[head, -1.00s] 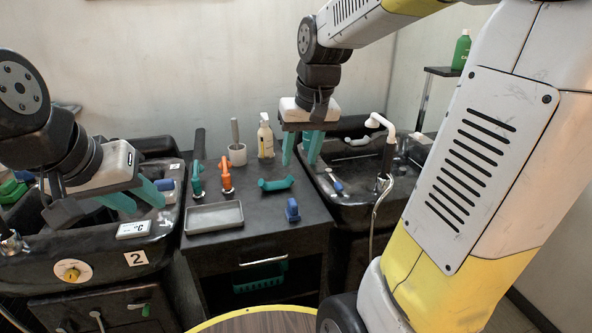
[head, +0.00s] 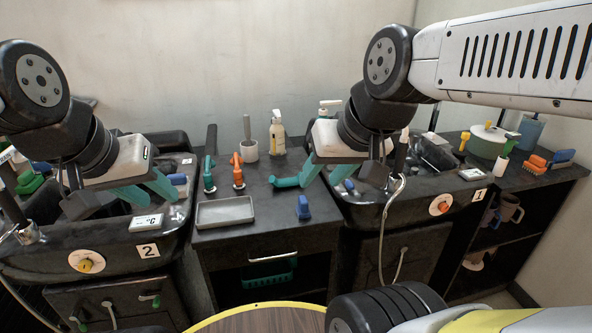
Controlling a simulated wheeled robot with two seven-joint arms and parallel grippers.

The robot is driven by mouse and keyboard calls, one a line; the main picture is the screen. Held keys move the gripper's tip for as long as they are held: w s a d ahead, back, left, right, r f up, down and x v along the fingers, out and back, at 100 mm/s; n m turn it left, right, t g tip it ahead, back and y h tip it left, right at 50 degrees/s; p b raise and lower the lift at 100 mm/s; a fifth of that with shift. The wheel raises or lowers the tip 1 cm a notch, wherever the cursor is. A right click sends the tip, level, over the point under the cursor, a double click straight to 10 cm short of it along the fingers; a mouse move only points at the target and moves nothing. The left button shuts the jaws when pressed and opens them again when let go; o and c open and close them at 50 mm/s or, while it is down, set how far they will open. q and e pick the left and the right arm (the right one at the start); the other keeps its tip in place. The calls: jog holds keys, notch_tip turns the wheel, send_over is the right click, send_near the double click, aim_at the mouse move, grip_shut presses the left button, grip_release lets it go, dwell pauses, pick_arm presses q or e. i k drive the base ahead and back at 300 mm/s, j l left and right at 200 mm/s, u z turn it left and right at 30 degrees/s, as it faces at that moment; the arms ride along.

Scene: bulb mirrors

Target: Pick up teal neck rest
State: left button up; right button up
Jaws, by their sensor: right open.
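The teal neck rest (head: 285,182) lies on the dark cabinet top between the two basins. Its right end is hidden behind or meets a finger of my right gripper (head: 320,182). The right gripper is open, its teal fingers pointing down, just right of the neck rest. I cannot tell whether the near finger touches it. My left gripper (head: 146,194) is over the left basin, fingers apart, with nothing seen between them.
On the cabinet top stand a grey tray (head: 225,212), a blue clip (head: 303,207), an orange tool (head: 238,172), a grey cup (head: 249,150) and a pump bottle (head: 277,135). The right basin (head: 400,192) lies beside. A shelf (head: 545,180) stands at the far right.

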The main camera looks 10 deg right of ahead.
aim_at(294, 181)
jog(key=j+z, duration=0.3)
jog(key=j, duration=0.6)
jog(key=j+z, duration=0.3)
jog(key=j, duration=0.55)
